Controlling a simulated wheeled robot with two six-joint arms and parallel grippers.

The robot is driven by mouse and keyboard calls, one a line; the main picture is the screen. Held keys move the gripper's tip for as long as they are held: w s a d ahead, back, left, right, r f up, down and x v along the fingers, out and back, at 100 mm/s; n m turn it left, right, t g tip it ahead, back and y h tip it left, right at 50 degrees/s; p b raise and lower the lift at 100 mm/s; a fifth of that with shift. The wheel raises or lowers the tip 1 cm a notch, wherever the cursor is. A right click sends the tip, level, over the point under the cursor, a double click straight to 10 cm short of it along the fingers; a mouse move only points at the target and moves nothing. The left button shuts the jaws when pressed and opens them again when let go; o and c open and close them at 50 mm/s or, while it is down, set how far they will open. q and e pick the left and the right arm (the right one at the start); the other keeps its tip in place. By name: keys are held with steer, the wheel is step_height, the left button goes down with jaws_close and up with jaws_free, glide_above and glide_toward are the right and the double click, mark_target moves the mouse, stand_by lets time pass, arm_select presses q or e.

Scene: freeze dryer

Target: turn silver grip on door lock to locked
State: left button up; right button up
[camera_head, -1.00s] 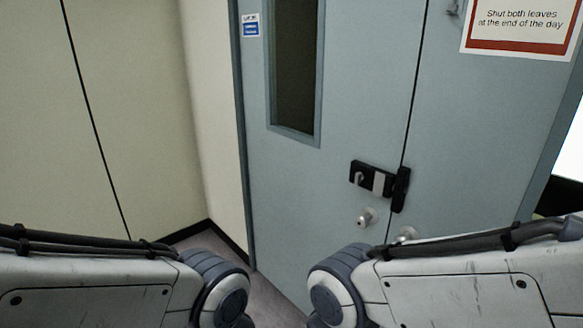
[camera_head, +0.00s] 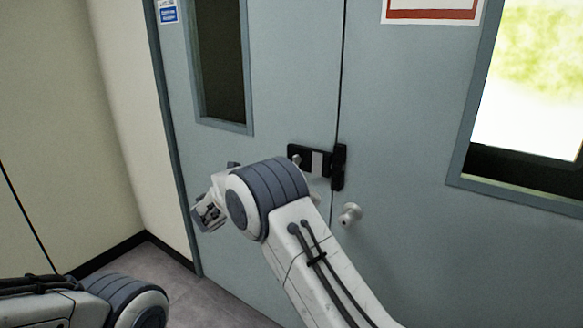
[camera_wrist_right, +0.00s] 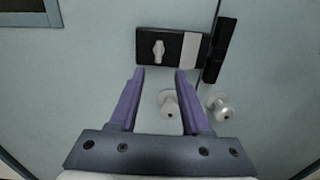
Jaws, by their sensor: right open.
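The door lock (camera_wrist_right: 176,38) is a black housing with a pale panel, mounted on the blue-grey door. Its silver grip (camera_wrist_right: 158,50) stands roughly upright on the left part of the lock in the right wrist view. In the head view the lock (camera_head: 318,158) shows above my right arm, which partly covers it. My right gripper (camera_wrist_right: 160,73) is open and empty. Its two purple fingers point toward the lock, with the silver grip seen between and just beyond their tips. The fingertips look apart from the grip. My left gripper is out of view.
A black catch piece (camera_head: 339,167) sits at the lock's right, by the seam between the door leaves. Round silver knobs (camera_wrist_right: 219,106) and (camera_wrist_right: 169,103) are below the lock. A dark narrow window (camera_head: 222,60) is in the left leaf, and a bright window (camera_head: 530,90) in the right leaf.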

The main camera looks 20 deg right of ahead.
steer(key=p+x, duration=0.2)
steer(key=x, duration=0.8)
steer(key=shift+w+d, duration=0.2)
steer(key=shift+w, duration=0.05)
steer(key=shift+r, duration=0.15)
jaws_close()
